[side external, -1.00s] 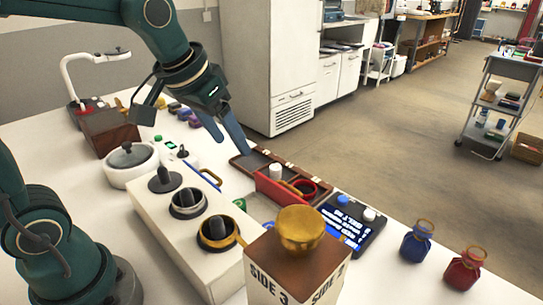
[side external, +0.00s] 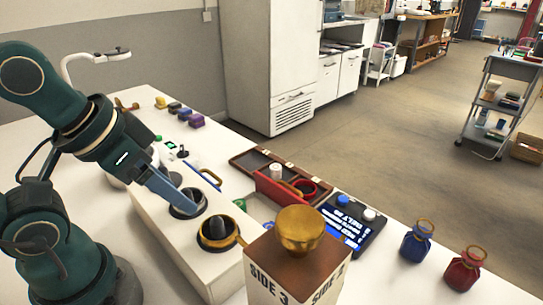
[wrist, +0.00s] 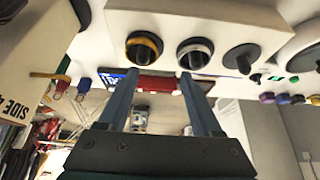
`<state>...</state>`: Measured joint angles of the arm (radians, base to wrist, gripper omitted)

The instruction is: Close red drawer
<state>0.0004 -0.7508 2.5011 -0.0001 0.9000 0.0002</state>
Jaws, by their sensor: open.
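The red drawer (side external: 268,187) stands out from the far side of the white knob cabinet (side external: 163,227). Its upright red front with a gold handle (side external: 292,189) is apart from the cabinet, and part of its pale interior shows behind the front. My gripper (side external: 182,207) is over the cabinet top by the silver-ringed knob, well left of the red front. In the wrist view my gripper (wrist: 158,80) has its two fingers spread with nothing between them. A red strip (wrist: 155,84) shows beyond the fingers; I cannot tell whether it is the drawer front.
A brown tray (side external: 246,161) with a white cylinder (side external: 275,171) and a red ring lies just beyond the red front. A display panel (side external: 346,222) and a tall box with a gold bowl (side external: 300,229) stand to the right. Blue (side external: 417,241) and red (side external: 464,270) bottles stand farther right.

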